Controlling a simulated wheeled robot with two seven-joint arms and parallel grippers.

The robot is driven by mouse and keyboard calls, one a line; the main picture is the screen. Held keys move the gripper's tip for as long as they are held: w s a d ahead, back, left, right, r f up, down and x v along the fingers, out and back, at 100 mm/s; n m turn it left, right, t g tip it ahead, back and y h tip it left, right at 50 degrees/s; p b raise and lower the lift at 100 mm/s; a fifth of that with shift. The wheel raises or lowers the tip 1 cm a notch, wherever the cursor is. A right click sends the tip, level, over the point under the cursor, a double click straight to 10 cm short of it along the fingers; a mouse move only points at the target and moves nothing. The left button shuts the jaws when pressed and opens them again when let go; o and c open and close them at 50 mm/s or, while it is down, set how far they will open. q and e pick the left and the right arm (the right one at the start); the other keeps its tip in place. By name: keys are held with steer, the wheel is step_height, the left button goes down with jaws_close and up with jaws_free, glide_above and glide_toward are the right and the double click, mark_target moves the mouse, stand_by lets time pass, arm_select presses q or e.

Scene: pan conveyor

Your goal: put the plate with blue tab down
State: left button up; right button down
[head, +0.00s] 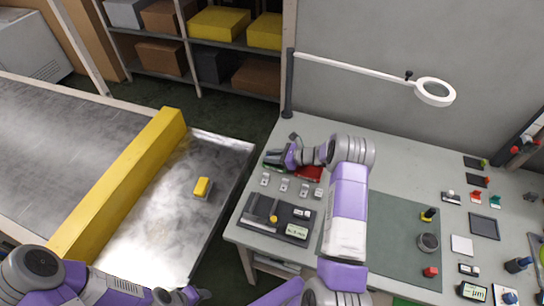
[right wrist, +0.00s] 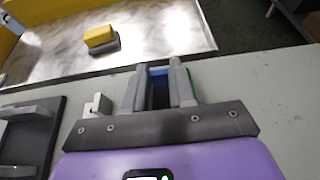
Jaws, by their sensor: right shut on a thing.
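My right gripper (head: 276,158) is over the back left part of the grey worktable. In the right wrist view its two grey fingers (right wrist: 160,78) are shut on a dark plate with a blue tab (right wrist: 158,71). Only the blue top and a dark strip of the plate show between the fingers. I cannot tell whether the plate touches the table. A green edge shows just right of the fingers. My left arm is at the bottom left of the head view; its gripper's jaws cannot be made out.
Several small grey pieces (head: 284,186) stand in a row before the right gripper, with a red item (head: 308,173) beside it. A dark fixture (head: 277,216) lies nearer. A yellow-topped block (head: 202,187) sits on the metal surface (head: 222,150) at left. A lamp arm rises behind.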

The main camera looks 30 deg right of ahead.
steer(key=c, duration=1.2)
jaws_free()
steer(key=shift+f, duration=0.1)
steer(key=shift+r, duration=0.25)
steer(key=p+v, duration=0.1)
steer(key=v, duration=1.1)
steer(key=shift+f, duration=0.15)
